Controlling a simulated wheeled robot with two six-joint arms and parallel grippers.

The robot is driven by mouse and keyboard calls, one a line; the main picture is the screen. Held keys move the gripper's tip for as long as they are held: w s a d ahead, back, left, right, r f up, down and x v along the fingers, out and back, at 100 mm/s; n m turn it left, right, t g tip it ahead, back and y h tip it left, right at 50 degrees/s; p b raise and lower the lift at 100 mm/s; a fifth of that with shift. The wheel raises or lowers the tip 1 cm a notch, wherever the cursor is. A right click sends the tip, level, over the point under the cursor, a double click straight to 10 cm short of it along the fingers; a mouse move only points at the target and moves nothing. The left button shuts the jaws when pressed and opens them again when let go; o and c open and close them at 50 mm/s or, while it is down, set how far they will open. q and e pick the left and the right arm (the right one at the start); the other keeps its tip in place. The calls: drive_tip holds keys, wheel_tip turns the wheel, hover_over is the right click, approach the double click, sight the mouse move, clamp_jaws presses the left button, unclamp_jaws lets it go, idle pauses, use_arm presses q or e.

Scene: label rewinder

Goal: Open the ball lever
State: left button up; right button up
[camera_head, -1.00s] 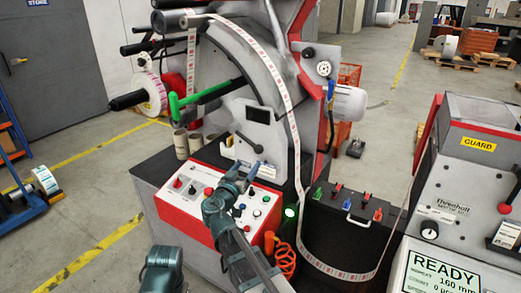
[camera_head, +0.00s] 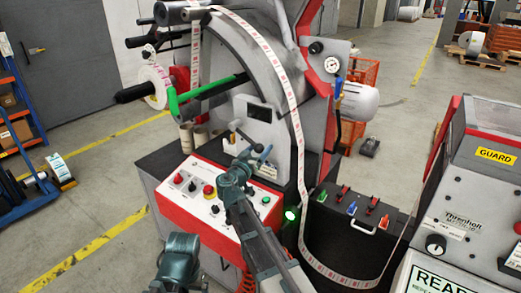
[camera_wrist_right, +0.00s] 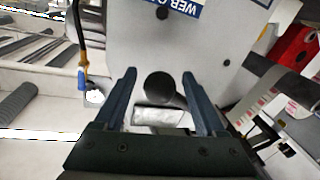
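The ball lever (camera_head: 234,125) is a dark rod with a black ball end on the grey front plate of the rewinder. My right gripper (camera_head: 258,155) is just in front of that plate, close beside the lever. In the right wrist view, a round black ball (camera_wrist_right: 158,87) shows between the two open fingers of my right gripper (camera_wrist_right: 160,80), with a gap on each side. Whether the fingers are level with the ball in depth is hard to tell. Only a link of my left arm shows at the bottom of the head view; its gripper is out of sight.
A red-edged control panel (camera_head: 200,197) with buttons lies below the lever. A green bar (camera_head: 203,90) sticks out at the left. The label web (camera_head: 297,140) runs down at the right, towards a black box (camera_head: 350,230) with coloured levers.

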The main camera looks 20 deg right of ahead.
clamp_jaws()
idle(1.2)
